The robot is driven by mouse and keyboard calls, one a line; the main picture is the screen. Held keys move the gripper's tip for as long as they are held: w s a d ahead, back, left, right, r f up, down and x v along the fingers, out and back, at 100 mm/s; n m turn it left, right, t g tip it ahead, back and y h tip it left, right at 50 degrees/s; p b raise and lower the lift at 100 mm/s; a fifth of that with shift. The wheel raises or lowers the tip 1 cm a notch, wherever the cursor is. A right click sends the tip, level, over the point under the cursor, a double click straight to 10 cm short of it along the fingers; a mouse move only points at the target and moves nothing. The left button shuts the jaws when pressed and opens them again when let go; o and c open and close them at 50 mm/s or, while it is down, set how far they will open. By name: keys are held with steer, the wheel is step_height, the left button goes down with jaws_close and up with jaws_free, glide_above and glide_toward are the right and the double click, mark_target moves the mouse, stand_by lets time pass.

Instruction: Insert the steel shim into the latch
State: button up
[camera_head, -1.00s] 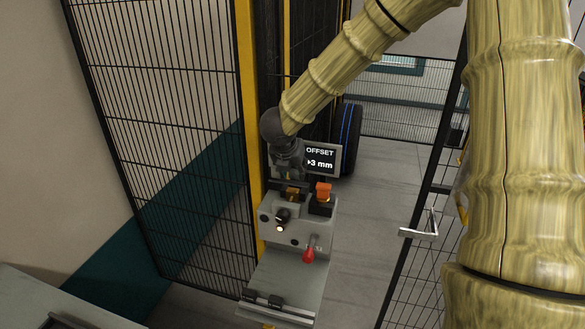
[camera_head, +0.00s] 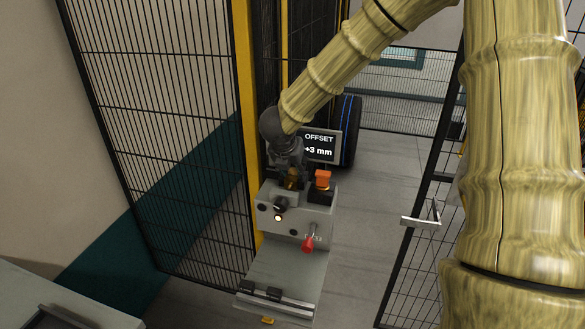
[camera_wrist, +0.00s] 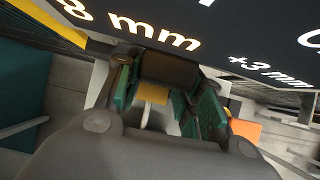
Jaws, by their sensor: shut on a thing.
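My gripper (camera_head: 289,170) points down at the top of the grey console (camera_head: 284,262), just left of the orange block. In the wrist view, its green-padded fingers (camera_wrist: 160,108) are closed around a narrow pale piece (camera_wrist: 147,115), which I take for the steel shim. A brass-coloured part (camera_wrist: 154,93) shows between the fingers and also at the fingertips in the head view (camera_head: 291,181); I take it for part of the latch. The fingers hide most of the shim, and I cannot tell whether it is inside the latch.
A dark screen (camera_head: 320,147) reading "OFFSET +3 mm" stands close behind my gripper. The orange block (camera_head: 323,180), a black knob (camera_head: 280,204) and a red lever (camera_head: 308,243) are on the console.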

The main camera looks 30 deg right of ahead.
mark_target(292, 178)
steer(key=shift+s+a+f+b, duration=0.15)
steer(key=shift+s+f+b, duration=0.2)
steer(key=shift+f+b, duration=0.3)
steer(key=shift+s+a+f+b, duration=0.1)
steer(key=shift+s+f+b, duration=0.35)
steer(key=shift+f, duration=0.3)
steer(key=shift+w, duration=0.1)
steer(key=o, duration=1.1)
steer(key=shift+f, duration=0.15)
steer(key=shift+o, duration=1.2)
steer(key=shift+w+d+f, duration=0.1)
steer(key=shift+w+f, duration=0.05)
steer(key=shift+w, duration=0.1)
steer(key=shift+w+f, duration=0.15)
steer(key=shift+w, duration=0.05)
steer(key=shift+r, duration=0.2)
steer(key=shift+s+d+r, duration=0.1)
steer(key=shift+d+r, duration=0.05)
steer(key=shift+r, duration=0.1)
steer(key=shift+r, duration=0.15)
